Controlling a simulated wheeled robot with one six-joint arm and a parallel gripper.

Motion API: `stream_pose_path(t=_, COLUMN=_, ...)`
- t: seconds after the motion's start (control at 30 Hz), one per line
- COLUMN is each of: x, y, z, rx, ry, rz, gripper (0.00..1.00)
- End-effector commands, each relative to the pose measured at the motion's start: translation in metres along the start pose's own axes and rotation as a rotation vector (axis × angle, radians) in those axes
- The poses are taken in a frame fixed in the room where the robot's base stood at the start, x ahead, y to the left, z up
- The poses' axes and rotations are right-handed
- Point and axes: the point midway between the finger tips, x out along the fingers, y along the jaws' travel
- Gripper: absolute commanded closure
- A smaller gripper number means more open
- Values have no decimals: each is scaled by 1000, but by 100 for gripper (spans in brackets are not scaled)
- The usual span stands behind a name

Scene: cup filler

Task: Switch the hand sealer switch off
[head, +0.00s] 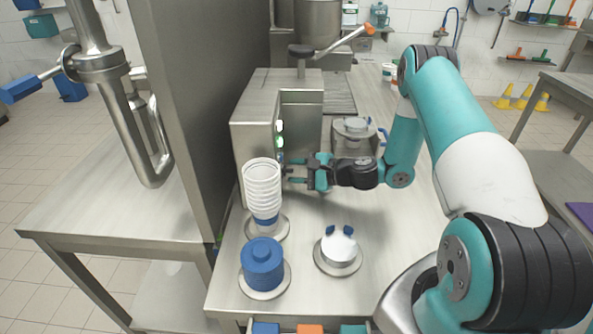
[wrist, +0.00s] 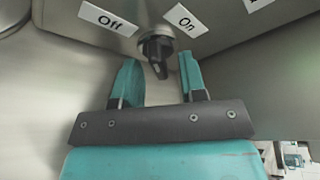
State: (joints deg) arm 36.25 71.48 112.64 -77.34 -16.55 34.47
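The switch (wrist: 157,50) is a black rotary knob on a steel panel, at the top middle of the wrist view. White labels stand beyond it: "Off" (wrist: 108,20) to the left and "On" (wrist: 185,19) to the right. I cannot tell clearly which label the knob's setting matches. My gripper (head: 290,173) is at the side of the steel machine housing (head: 263,105) in the head view, fingers pointing left. In the wrist view its teal fingers are apart, one on each side of the knob, with visible gaps. The knob cannot be made out in the head view.
A stack of white cups (head: 262,187) stands close in front of my gripper. Blue lids (head: 262,262) are stacked nearer, and a small round fixture (head: 339,247) sits to their right. Another fixture (head: 354,128) is behind my gripper. A steel cabinet (head: 200,110) rises on the left.

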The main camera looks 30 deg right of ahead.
Motion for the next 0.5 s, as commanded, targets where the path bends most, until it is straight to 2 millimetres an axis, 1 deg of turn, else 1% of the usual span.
stream_pose_path(t=0.03, x=0, y=0, z=0, rx=0, ry=0, rz=0, gripper=69)
stream_pose_path(t=0.07, x=0, y=0, z=0, rx=0, ry=0, rz=0, gripper=76)
stream_pose_path(t=0.1, x=0, y=0, z=0, rx=0, ry=0, rz=0, gripper=85)
stream_pose_path(t=0.17, x=0, y=0, z=0, rx=0, ry=0, rz=0, gripper=98)
stream_pose_path(t=0.2, x=0, y=0, z=0, rx=-1, ry=0, rz=0, gripper=100)
stream_pose_path(t=0.37, x=0, y=1, z=-1, rx=-15, ry=0, rz=-6, gripper=100)
stream_pose_path(t=0.5, x=1, y=6, z=-4, rx=-111, ry=-2, rz=-47, gripper=100)
